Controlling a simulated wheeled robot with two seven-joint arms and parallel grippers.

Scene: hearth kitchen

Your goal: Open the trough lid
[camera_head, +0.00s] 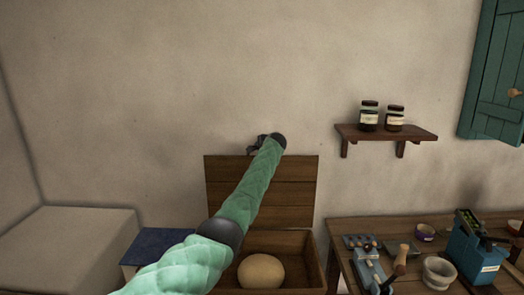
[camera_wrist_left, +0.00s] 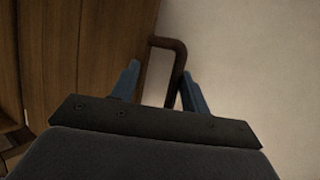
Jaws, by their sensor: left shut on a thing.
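The trough lid (camera_head: 225,180) is a brown plank panel that stands raised, upright or nearly so, behind the open trough (camera_head: 312,265). A round pale dough-like ball (camera_head: 261,272) lies inside the trough. My left arm reaches across the lid, and my left gripper (camera_head: 257,146) is at the lid's top edge. In the left wrist view, my left gripper (camera_wrist_left: 160,88) is shut on a dark bent handle (camera_wrist_left: 168,42) beside the lid's planks (camera_wrist_left: 95,55). My right gripper is in neither view.
A wooden table (camera_head: 345,228) at the right holds a mortar (camera_head: 439,272), a blue box (camera_head: 475,258) and tools. A shelf (camera_head: 400,134) with two jars is on the wall. A pale block (camera_head: 75,245) stands at the left.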

